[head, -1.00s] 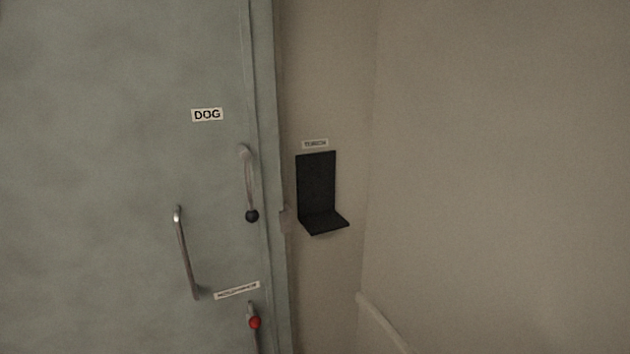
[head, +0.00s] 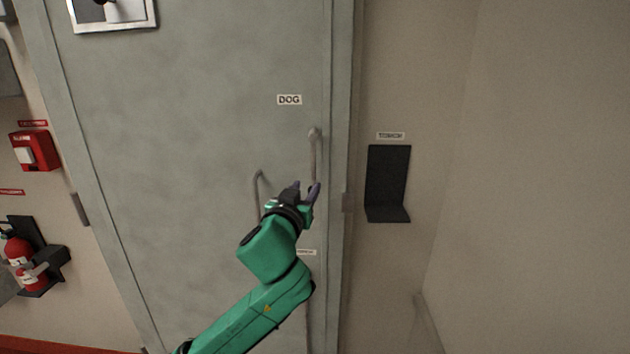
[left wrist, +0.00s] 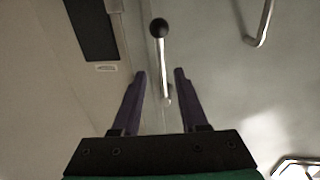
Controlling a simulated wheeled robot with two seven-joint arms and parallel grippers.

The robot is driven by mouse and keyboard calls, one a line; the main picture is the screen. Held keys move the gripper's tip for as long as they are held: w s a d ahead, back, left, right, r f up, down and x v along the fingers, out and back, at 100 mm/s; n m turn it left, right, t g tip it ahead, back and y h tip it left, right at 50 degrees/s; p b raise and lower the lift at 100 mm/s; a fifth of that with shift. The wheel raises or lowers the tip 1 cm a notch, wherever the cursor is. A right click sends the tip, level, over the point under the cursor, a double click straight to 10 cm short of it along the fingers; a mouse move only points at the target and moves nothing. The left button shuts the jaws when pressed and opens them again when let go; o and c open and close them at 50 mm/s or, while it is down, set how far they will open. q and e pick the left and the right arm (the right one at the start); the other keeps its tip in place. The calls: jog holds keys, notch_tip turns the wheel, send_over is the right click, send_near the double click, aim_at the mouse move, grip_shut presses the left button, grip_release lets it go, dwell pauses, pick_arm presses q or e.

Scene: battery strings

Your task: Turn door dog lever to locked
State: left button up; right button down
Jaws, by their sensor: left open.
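The dog lever (head: 313,155) is a grey bar on the door under the DOG label (head: 289,100). It hangs down from its pivot, and its lower end is hidden behind my left gripper (head: 306,187). In the left wrist view the lever (left wrist: 164,65) shows whole, with a black ball knob (left wrist: 159,28). My left gripper (left wrist: 160,72) is open there, its purple fingers on either side of the lever in the picture. It does not grip the lever; I cannot tell how far it is from it. My right gripper is not in view.
A fixed pull handle (head: 257,190) is on the door left of the lever. A black shelf bracket (head: 388,185) is on the wall to the right. A red alarm box (head: 35,151) and a fire extinguisher (head: 20,258) are at the far left.

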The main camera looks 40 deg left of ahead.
aim_at(313, 173)
pick_arm(q)
jog(key=x, duration=0.3)
jog(key=p+x, duration=0.1)
jog(key=x, duration=0.2)
jog(key=p+x, duration=0.1)
jog(key=x, duration=0.2)
jog(key=shift+a+r, duration=0.2)
jog(key=shift+r, duration=0.05)
jog(key=shift+w, duration=0.15)
grip_shut()
jog(key=shift+f, duration=0.1)
dwell(0.5)
